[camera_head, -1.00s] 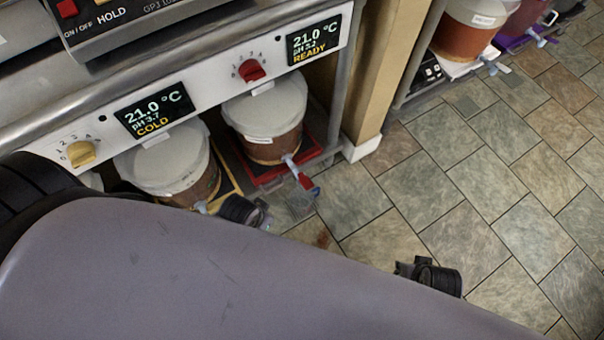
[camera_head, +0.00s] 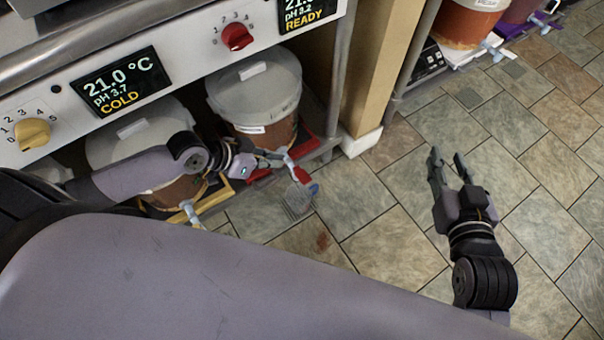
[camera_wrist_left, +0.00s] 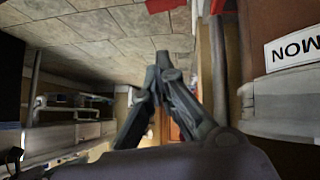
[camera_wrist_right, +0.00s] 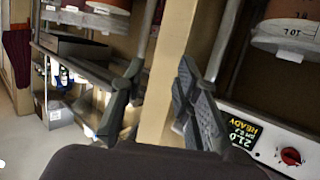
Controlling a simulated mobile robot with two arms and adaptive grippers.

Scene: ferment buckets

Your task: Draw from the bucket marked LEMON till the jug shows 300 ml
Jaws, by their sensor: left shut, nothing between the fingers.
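A white-lidded bucket (camera_head: 256,95) with brown contents stands on a red tray under the panel reading READY. Its tap has a red handle (camera_head: 302,175). In the left wrist view a label (camera_wrist_left: 293,50), upside down and cut off, ends in "MON"; it seems to be on this bucket. My left gripper (camera_head: 276,159) is shut and empty, in front of the bucket close to its tap; touching cannot be told. My right gripper (camera_head: 449,160) is open and empty over the floor at the right.
A second bucket (camera_head: 138,133) with a yellow-framed tray stands left, partly behind my left arm. Its tap (camera_head: 190,212) points outward. A post (camera_head: 368,75) stands right of the red-tray bucket. Farther right, more buckets (camera_head: 470,22) stand on a rack. The tiled floor (camera_head: 400,210) between is open.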

